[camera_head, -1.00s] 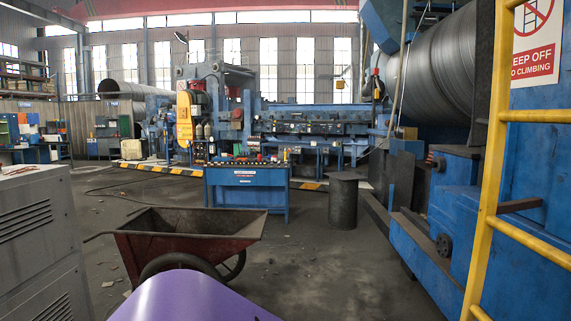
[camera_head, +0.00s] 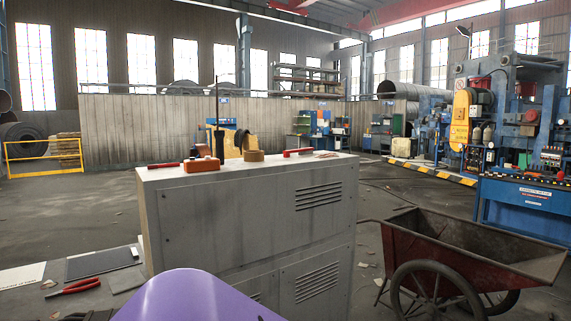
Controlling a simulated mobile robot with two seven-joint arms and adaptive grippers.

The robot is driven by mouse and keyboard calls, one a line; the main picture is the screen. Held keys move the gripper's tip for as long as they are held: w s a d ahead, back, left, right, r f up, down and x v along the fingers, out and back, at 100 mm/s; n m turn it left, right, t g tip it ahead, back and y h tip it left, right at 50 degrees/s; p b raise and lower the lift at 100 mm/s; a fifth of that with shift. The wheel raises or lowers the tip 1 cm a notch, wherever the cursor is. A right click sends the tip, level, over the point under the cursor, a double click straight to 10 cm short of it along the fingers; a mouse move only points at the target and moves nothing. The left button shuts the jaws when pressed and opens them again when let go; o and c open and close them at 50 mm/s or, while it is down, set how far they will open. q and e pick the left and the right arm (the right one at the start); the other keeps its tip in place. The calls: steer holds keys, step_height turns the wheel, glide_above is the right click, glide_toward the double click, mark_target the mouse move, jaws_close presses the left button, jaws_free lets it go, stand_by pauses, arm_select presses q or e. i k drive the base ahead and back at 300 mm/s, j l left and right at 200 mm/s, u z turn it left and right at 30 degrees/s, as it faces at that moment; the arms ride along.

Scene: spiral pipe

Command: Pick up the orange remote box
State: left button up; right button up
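An orange box (camera_head: 201,165), which looks like the remote box, lies on top of a grey metal cabinet (camera_head: 250,218) in the head view. Neither of my grippers is in view.
Red-handled tools (camera_head: 165,165) also lie on the cabinet top. A rusty wheelbarrow (camera_head: 450,250) stands right of the cabinet, before a blue workbench (camera_head: 515,205). Red pliers (camera_head: 72,287) and flat panels lie on the floor at left. Open floor shows at far left.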

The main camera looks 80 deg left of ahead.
mark_target(200, 165)
steer(key=u, duration=3.7)
steer(key=i+l+u, duration=0.15)
steer(key=l+u, duration=0.7)
steer(key=l, duration=0.15)
steer(key=l+u, duration=0.3)
steer(key=l, duration=0.8)
steer(key=i, duration=0.05)
